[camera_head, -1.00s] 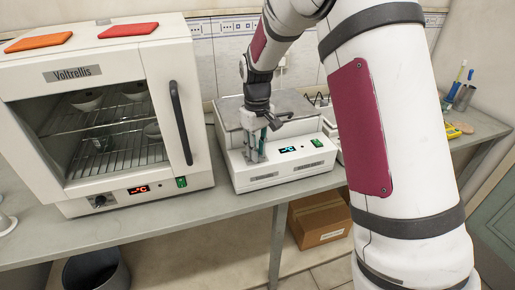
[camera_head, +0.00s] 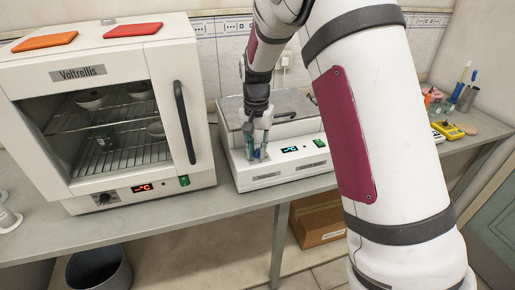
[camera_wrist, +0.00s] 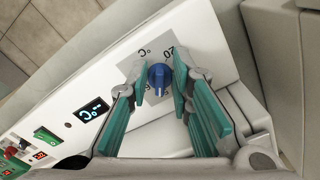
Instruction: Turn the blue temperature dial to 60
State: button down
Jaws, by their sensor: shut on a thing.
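The blue dial (camera_wrist: 159,76) sits on a grey scale plate on the white front panel of a bath unit (camera_head: 300,172). In the wrist view, my gripper (camera_wrist: 160,84) has its green-padded fingers on either side of the dial, closed on it. The scale shows a °C mark and an upside-down number that looks like 20; the other marks are hidden or too small, and I cannot tell the setting. In the head view, my gripper (camera_head: 256,156) points down at the left of the panel and hides the dial.
A lit display (camera_wrist: 91,110) and a green switch (camera_wrist: 47,135) are on the same panel. A white oven (camera_head: 165,120) stands close on the left. A yellow device (camera_head: 447,130) lies on the bench at right. A cardboard box (camera_head: 318,222) is below.

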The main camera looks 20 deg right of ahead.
aim_at(255, 153)
jog(key=m, duration=0.4)
jog(key=shift+w+a, duration=0.1)
jog(key=shift+w, duration=0.05)
jog(key=shift+w+a+m+p, duration=0.15)
jog(key=shift+m+p, duration=0.3)
jog(key=shift+m, duration=1.65)
jog(key=c, duration=1.6)
grip_release()
jog(key=shift+c, duration=0.2)
notch_tip(255, 153, up, 12)
jog(key=shift+r, duration=0.1)
